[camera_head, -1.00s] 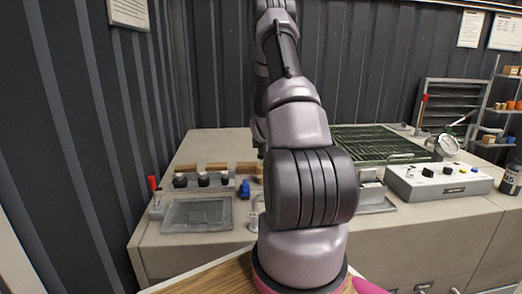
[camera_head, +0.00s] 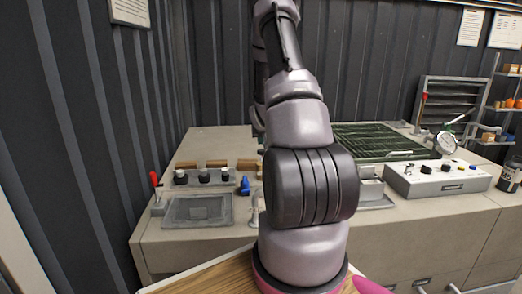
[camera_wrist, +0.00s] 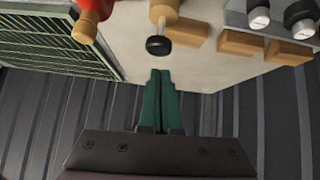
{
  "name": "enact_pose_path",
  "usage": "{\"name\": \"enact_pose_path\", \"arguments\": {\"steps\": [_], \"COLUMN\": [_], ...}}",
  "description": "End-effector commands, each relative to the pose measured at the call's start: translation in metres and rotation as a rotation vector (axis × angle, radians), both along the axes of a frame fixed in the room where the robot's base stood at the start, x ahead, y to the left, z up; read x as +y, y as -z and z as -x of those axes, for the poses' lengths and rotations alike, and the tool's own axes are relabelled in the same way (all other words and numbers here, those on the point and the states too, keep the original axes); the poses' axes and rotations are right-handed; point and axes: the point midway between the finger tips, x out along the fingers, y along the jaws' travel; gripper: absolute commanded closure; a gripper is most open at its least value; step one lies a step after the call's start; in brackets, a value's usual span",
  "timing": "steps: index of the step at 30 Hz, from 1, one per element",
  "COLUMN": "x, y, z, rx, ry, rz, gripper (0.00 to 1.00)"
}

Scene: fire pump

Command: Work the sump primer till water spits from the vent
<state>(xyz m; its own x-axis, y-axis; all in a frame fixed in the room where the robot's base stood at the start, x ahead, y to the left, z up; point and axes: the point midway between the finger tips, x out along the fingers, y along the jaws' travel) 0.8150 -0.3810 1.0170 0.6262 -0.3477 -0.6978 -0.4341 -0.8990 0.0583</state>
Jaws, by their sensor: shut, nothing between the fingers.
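My gripper (camera_wrist: 160,85) shows in the wrist view with its two green fingers together and empty, near the edge of the counter. Beyond the fingertips is a tan fitting with a black round knob (camera_wrist: 158,46), apart from them. A red-and-tan piece (camera_wrist: 87,24) is at the upper left. In the head view my arm hides the gripper and part of the counter. A red-handled lever (camera_head: 154,180) stands upright at the counter's left end, beside a grey recessed tray (camera_head: 198,209). I cannot tell which part is the primer or the vent. No water shows.
Several black and white knobs (camera_head: 203,176) and a blue valve (camera_head: 245,185) sit on the left counter. A green grate (camera_head: 375,143), a gauge (camera_head: 446,142) and a control box (camera_head: 438,180) are to the right. Wooden blocks (camera_wrist: 240,43) lie near the counter's edge.

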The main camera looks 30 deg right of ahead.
Motion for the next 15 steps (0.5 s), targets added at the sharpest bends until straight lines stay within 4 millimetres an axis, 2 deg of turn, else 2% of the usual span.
{"name": "enact_pose_path", "arguments": {"steps": [1, 6, 15], "x": [0.004, 0.015, 0.021], "y": [-0.010, -0.031, -0.042], "z": [0.008, 0.025, 0.036], "rx": [-0.003, -0.003, -0.001], "ry": [0.000, -0.002, -0.001], "rz": [0.001, 0.001, 0.001], "gripper": [1.00, 1.00, 1.00]}}
